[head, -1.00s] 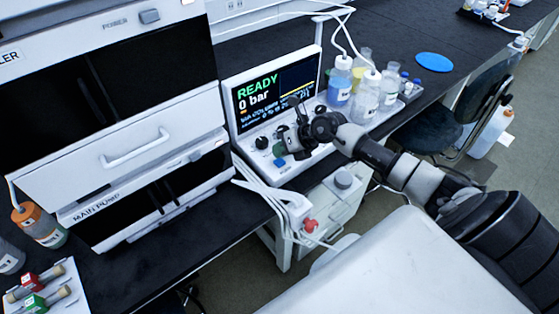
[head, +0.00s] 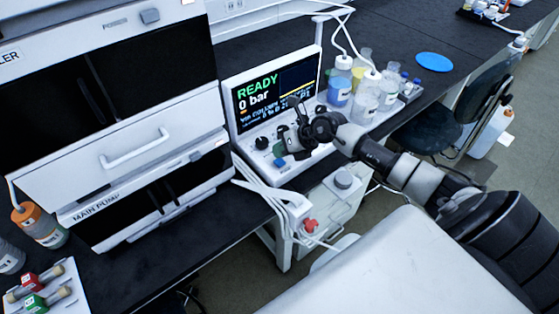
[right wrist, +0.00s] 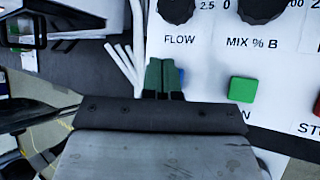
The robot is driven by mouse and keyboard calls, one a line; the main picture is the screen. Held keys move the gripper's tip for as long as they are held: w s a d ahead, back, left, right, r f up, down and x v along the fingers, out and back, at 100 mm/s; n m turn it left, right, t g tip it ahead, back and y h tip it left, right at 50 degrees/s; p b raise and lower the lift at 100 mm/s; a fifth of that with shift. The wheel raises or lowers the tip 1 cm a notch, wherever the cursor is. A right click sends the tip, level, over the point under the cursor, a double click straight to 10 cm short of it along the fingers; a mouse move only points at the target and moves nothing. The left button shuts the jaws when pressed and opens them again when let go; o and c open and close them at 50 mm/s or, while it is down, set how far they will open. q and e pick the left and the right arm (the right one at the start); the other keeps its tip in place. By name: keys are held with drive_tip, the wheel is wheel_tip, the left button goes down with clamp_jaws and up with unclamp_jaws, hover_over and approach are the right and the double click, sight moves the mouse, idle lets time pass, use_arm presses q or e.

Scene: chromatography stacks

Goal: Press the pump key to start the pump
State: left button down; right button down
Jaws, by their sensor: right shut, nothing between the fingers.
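The white control panel (head: 318,152) carries a screen (head: 277,92) reading READY and 0 bar. A blue key (head: 280,162) sits low at its left front; its label is too small to read in the head view. In the right wrist view a sliver of the blue key (right wrist: 182,76) shows just right of my fingertips, the rest hidden behind them. My right gripper (head: 282,149) is shut and empty, its green fingertips (right wrist: 162,75) together over the panel's lower left edge, by the blue key. I cannot tell whether they touch it. My left gripper is out of view.
A green key (right wrist: 242,90) and a partly cut-off red key (right wrist: 317,105) lie right of the fingertips, below the FLOW knob (right wrist: 176,8) and MIX % B knob (right wrist: 262,8). Bottles (head: 366,98) stand right of the screen. White tubes (head: 262,188) run beside the panel.

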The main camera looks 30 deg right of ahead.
sight(281, 160)
drive_tip(key=shift+f, duration=0.1)
drive_tip(key=shift+f, duration=0.3)
drive_tip(key=shift+f+b, duration=0.5)
drive_tip(key=shift+f, duration=0.05)
idle(0.8)
drive_tip(key=shift+r, duration=0.15)
drive_tip(key=shift+r+p, duration=0.8)
drive_tip(key=shift+p, duration=0.1)
wheel_tip(281, 160, up, 5)
drive_tip(key=p, duration=0.4)
drive_tip(key=shift+r, duration=0.1)
